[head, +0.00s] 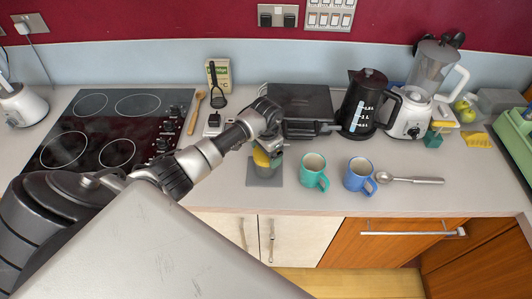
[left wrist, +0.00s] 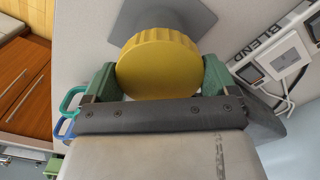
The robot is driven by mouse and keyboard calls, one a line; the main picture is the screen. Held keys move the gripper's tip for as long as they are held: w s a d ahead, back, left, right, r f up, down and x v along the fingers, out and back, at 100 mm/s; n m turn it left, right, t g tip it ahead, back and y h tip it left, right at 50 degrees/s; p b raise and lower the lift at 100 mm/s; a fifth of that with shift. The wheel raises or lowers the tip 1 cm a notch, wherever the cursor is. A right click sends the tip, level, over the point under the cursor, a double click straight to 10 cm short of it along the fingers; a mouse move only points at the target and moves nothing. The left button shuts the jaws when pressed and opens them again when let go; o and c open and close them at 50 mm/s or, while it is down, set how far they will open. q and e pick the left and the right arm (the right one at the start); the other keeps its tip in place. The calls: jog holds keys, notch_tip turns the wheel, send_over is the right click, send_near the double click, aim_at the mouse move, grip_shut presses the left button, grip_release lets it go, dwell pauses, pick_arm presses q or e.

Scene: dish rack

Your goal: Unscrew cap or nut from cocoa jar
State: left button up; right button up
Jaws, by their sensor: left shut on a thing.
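The cocoa jar (head: 266,171) is a grey-green body standing upright on a dark grey square mat (head: 278,181) near the counter's front edge. Its yellow ribbed cap (head: 261,158) is at the jar's top, and it fills the middle of the left wrist view (left wrist: 158,65). My left gripper (head: 266,147) is above the jar, with its green fingers on opposite sides of the cap, shut on it. The gripper partly hides the jar. I cannot tell how far the cap is threaded on the jar. My right gripper is in neither view.
A green mug (head: 313,175) and a blue mug (head: 359,178) stand right of the jar, with a metal scoop (head: 412,180) beyond. A black grill (head: 299,103), kettle (head: 366,104) and blender (head: 424,92) stand behind. The hob (head: 110,131) is at left.

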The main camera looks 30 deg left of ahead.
pick_arm(q)
jog(key=shift+r, duration=1.25)
jog(key=shift+r, duration=0.1)
jog(key=shift+r, duration=2.4)
